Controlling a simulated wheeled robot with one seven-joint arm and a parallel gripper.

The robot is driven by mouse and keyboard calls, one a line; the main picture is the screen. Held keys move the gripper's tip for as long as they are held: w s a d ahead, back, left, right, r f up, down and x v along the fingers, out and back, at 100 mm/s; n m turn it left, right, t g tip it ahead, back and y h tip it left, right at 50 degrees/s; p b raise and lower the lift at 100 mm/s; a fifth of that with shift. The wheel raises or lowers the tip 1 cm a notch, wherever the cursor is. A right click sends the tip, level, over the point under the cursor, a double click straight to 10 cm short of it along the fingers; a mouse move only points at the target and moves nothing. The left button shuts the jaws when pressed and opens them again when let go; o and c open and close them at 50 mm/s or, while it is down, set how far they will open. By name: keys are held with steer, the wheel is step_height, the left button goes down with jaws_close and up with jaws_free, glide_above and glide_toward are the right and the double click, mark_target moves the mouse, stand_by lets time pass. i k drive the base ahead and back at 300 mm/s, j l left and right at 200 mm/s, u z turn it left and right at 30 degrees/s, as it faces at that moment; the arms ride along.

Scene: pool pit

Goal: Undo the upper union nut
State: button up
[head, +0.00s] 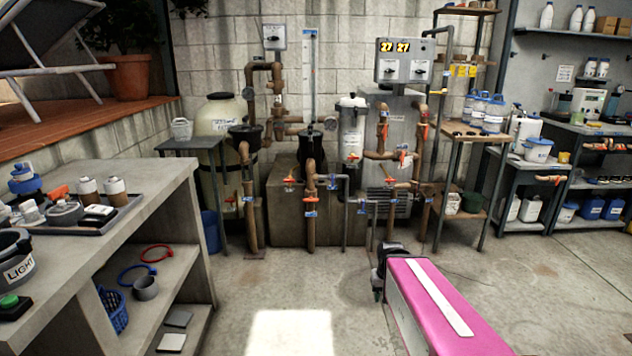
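The upper union nut cannot be told apart at this distance among the small fittings on the brown pipework. A brown upright pipe (310,225) with orange-handled valves stands in the middle. More brown pipes (384,130) with orange handles run in front of a grey cabinet (398,105) to its right. A white cylindrical canister (351,130) stands between these pipe runs.
A concrete bench (130,205) with pots and bottles is at left. A small grey table (190,142) stands left of the pipes, and a wooden stand (465,130) with bottles at right. Grey shelving (577,130) lines the far right. Floor (300,290) is clear in front.

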mark_target(271, 84)
steer(key=i+u, duration=0.1)
steer(key=i, duration=0.75)
steer(key=i+l+u, duration=0.1)
steer(key=i, duration=0.8)
steer(key=l, duration=0.1)
